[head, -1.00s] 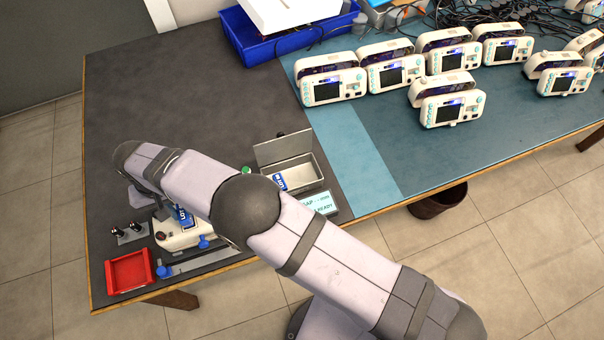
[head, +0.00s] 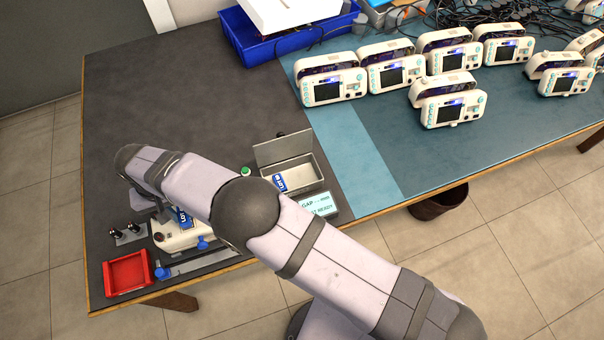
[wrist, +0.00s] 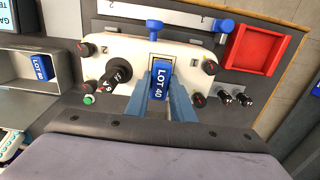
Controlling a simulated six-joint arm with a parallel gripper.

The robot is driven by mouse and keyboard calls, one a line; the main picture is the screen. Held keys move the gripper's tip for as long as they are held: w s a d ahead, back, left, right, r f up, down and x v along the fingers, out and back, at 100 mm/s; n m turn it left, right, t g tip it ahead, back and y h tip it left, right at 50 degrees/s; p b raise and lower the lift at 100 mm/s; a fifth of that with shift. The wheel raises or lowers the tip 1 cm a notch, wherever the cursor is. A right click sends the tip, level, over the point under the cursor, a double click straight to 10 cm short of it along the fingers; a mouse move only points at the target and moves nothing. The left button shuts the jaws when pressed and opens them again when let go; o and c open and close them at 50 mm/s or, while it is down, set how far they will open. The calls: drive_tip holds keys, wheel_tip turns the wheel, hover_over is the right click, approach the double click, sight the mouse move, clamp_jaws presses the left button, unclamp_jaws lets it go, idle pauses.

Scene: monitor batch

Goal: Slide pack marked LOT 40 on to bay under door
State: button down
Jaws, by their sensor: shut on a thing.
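The blue pack marked LOT 40 (wrist: 161,78) lies at the white unit (wrist: 125,55) in the wrist view; its blue label (head: 184,218) shows beside my arm in the head view. My gripper (wrist: 162,92) has its two blue-grey fingers on either side of this pack and is shut on it. The white unit (head: 172,240) bears dark knobs near its corners and a larger black knob (wrist: 115,76) beside the pack. I cannot make out the door or how far the pack sits in the bay. In the head view my arm hides most of the gripper.
A second blue LOT pack (wrist: 42,68) lies in an open metal box (head: 305,172). A red tray (head: 128,272), black-topped pins (head: 128,232) and a blue-knobbed rail (head: 205,262) surround the unit. A small display (head: 319,204) stands near the box.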

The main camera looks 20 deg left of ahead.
drive_tip(key=shift+f, duration=0.1)
idle(0.3)
drive_tip(key=c, duration=1.5)
unclamp_jaws()
drive_tip(key=shift+o, duration=0.2)
drive_tip(key=shift+r+b, duration=1.55)
drive_tip(key=shift+r, duration=2.15)
